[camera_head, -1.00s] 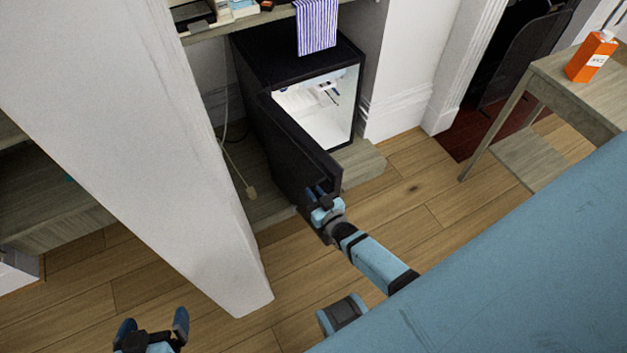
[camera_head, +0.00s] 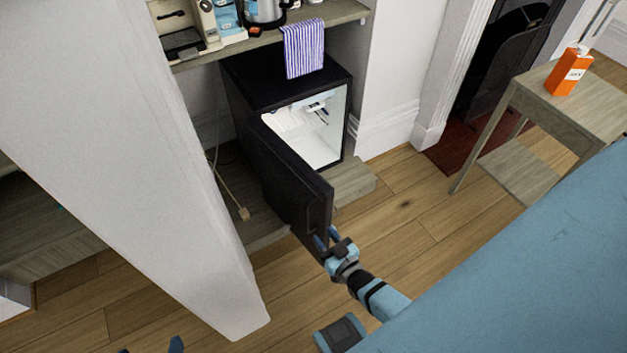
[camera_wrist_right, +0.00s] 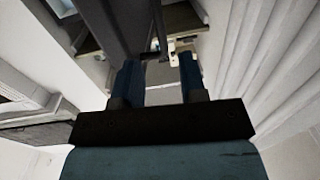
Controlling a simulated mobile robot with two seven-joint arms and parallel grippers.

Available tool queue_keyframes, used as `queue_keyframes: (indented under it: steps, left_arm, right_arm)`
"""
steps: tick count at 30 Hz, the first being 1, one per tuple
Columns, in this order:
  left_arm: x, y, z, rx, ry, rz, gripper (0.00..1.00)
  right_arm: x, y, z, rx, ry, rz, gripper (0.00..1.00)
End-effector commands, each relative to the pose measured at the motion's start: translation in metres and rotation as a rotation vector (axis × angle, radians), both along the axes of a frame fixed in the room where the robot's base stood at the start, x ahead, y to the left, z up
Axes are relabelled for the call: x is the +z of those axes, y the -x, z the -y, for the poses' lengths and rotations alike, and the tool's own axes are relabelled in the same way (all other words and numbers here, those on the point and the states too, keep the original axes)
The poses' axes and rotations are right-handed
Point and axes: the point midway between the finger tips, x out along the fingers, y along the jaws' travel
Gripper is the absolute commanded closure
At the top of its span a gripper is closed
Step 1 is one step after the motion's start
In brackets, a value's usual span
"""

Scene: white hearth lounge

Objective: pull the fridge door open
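The black mini fridge (camera_head: 262,88) stands under a wooden counter, its white lit interior (camera_head: 318,128) showing. Its black door (camera_head: 290,185) stands wide open, swung out toward me. My right gripper (camera_head: 328,238) is at the door's free edge, low down. In the right wrist view its two blue fingers (camera_wrist_right: 160,75) are apart, with a dark bar of the door's handle (camera_wrist_right: 158,30) near the tips. I cannot tell whether they touch it. My left gripper (camera_head: 150,347) shows only its fingertips at the bottom edge, spread apart and empty.
A large white wall or column (camera_head: 150,150) fills the left side. A striped towel (camera_head: 304,48) hangs over the fridge top. A small wooden table (camera_head: 535,105) with an orange carton (camera_head: 569,72) stands at right. Wooden floor (camera_head: 400,215) is clear before the fridge.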

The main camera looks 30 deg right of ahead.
Motion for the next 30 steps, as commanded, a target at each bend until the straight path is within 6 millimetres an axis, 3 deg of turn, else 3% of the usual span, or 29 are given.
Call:
queue_keyframes:
  steps: [3, 9, 30]
  left_arm:
    - [0.003, 0.000, 0.000, 0.001, -0.003, 0.001, 0.02]
    - [0.003, 0.000, 0.000, 0.001, -0.004, 0.000, 0.02]
    - [0.002, 0.000, 0.000, 0.001, -0.004, -0.001, 0.02]
  right_arm:
    - [0.001, 0.022, 0.001, 0.000, 0.000, -0.001, 0.61]
    - [0.001, 0.039, 0.001, 0.000, 0.000, 0.001, 0.61]
    - [0.000, 0.042, 0.002, 0.000, 0.000, 0.001, 0.61]
